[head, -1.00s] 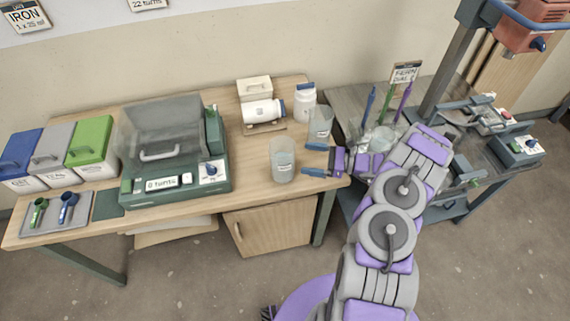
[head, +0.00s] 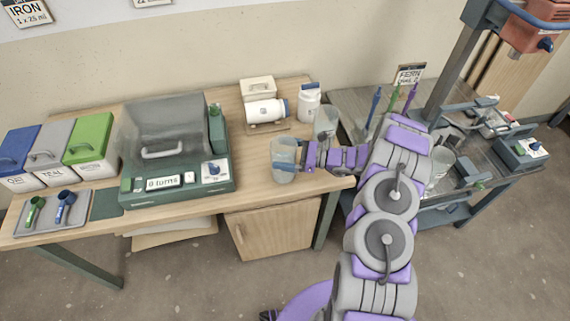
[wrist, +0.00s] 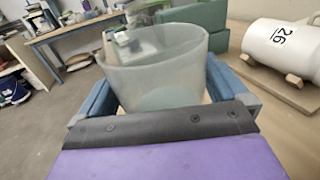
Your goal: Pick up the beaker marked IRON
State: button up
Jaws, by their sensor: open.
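A clear beaker (head: 284,147) stands upright on the wooden table, right of the green machine. Its label is not readable in either view. My gripper (head: 285,164) is open, with its blue fingers on either side of this beaker. In the wrist view the beaker (wrist: 155,65) sits between the two fingers; I cannot tell whether they touch it. A second beaker (head: 326,121) stands behind and to the right, near the table's right end. A third beaker (head: 442,163) is on the grey cart, partly behind my arm. No IRON marking shows on any beaker.
A wall card (head: 27,12) reads IRON 1 x 25 ml. The green machine (head: 175,182) shows 0 turns. Lidded bins (head: 90,140) stand at the left.

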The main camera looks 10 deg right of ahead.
jog(key=shift+d, duration=0.8)
jog(key=c, duration=0.6)
jog(key=shift+a, duration=0.5)
jog(key=c, duration=0.9)
jog(key=shift+d, duration=0.2)
jog(key=shift+c, duration=0.3)
jog(key=shift+d+r, duration=0.1)
